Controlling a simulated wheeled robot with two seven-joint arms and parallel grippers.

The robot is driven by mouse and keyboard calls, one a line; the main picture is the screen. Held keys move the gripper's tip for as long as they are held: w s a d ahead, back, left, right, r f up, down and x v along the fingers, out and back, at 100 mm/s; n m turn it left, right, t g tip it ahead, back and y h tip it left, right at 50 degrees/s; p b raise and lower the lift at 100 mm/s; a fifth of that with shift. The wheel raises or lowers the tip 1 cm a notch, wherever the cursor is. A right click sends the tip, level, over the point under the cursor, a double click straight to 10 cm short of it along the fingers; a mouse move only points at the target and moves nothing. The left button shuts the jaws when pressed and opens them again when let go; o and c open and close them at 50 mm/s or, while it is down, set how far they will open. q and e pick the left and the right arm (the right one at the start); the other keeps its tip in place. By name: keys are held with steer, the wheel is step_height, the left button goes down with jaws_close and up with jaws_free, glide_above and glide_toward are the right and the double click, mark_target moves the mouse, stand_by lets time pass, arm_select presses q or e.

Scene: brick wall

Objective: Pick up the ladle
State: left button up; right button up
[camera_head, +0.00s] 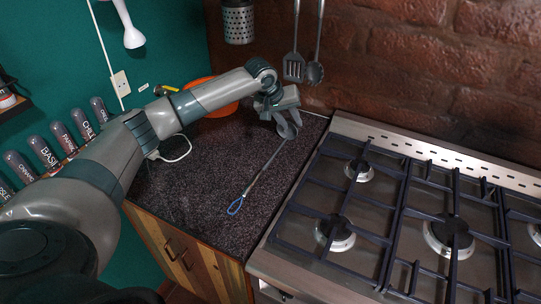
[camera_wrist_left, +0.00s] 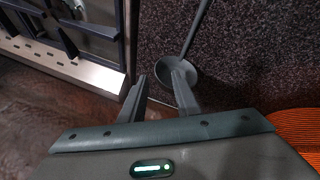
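The ladle lies on the dark speckled counter (camera_head: 205,185). Its thin grey handle (camera_head: 262,170) runs toward the front and ends in a blue loop (camera_head: 236,206). Its bowl end is at the back, partly hidden by my left gripper (camera_head: 288,128). In the left wrist view, the grey ladle bowl (camera_wrist_left: 171,68) lies just beyond the fingertips, and its handle runs up out of the picture. My left gripper (camera_wrist_left: 157,84) is open, with its right finger overlapping the bowl in view. I cannot tell whether they touch. My right gripper is not in view.
A gas stove (camera_head: 350,206) with dark grates stands right of the counter. An orange bowl-like object (camera_head: 226,108) sits behind my left arm. The front counter is mostly clear.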

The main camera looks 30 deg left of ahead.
mark_target(294, 125)
arm_select(q)
steer(key=shift+p+x, duration=0.5)
steer(key=shift+x, duration=1.3)
steer(key=shift+d, duration=0.1)
steer(key=shift+c, duration=0.5)
jaws_close()
